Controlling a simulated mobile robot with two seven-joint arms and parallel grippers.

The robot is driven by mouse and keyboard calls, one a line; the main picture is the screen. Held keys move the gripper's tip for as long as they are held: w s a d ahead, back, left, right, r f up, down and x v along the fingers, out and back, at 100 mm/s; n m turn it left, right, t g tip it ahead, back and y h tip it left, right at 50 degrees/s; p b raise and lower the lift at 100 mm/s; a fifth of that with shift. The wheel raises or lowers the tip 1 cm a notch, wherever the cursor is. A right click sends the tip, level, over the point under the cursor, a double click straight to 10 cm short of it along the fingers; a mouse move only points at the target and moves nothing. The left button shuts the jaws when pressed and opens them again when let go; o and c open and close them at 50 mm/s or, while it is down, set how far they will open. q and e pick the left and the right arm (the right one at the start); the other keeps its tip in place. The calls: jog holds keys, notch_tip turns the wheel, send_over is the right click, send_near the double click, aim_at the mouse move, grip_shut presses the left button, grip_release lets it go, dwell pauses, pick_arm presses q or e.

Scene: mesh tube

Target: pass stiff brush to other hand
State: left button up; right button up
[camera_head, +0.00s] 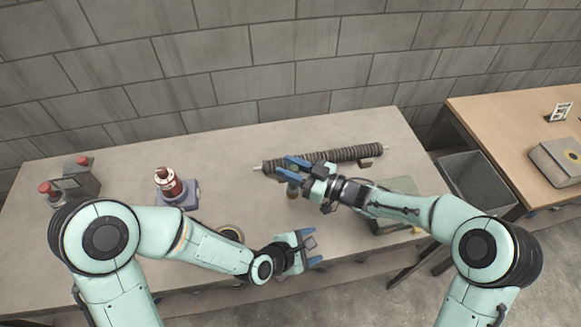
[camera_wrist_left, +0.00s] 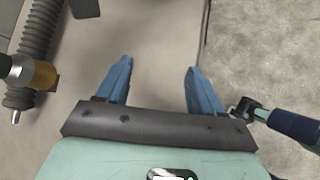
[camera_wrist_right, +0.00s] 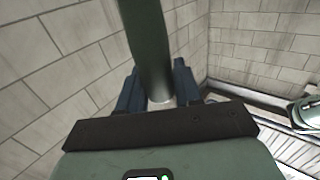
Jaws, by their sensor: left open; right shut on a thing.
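The stiff brush has a dark green handle that shows in the right wrist view (camera_wrist_right: 147,40), between my right fingers. Its amber lower end (camera_head: 293,191) hangs below the right gripper in the head view and also shows at the left edge of the left wrist view (camera_wrist_left: 44,75). My right gripper (camera_head: 291,168) is shut on the brush above the middle of the bench. My left gripper (camera_head: 311,248) is open and empty near the bench's front edge, nearer the front than the brush and apart from it. Nothing lies between its fingers in the left wrist view (camera_wrist_left: 157,85).
A ribbed dark tube (camera_head: 350,153) lies across the back of the bench (camera_head: 120,225). A red-topped bottle (camera_head: 168,183) on a grey block and a box with red knobs (camera_head: 78,183) stand left. A bin (camera_head: 475,178) and a wooden table (camera_head: 510,125) are at right.

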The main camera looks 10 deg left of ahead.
pick_arm(q)
jog(key=s+d+f+m+g, duration=0.1)
jog(key=s+f+m+g, duration=0.5)
jog(key=s+f+m, duration=0.55)
jog(key=s+a+f+m+g+y, duration=0.1)
jog(key=s+a+f+m+y, duration=0.1)
jog(key=a+f, duration=0.5)
jog(key=s+a+f+m+g+y, duration=0.1)
jog(key=s+a+f+m, duration=0.1)
jog(key=s+a+f, duration=0.3)
notch_tip(320, 180, down, 2)
jog(key=a, duration=0.2)
jog(key=shift+a+m+y, duration=0.35)
jog(key=shift+y, duration=0.05)
jog(key=shift+f, duration=0.1)
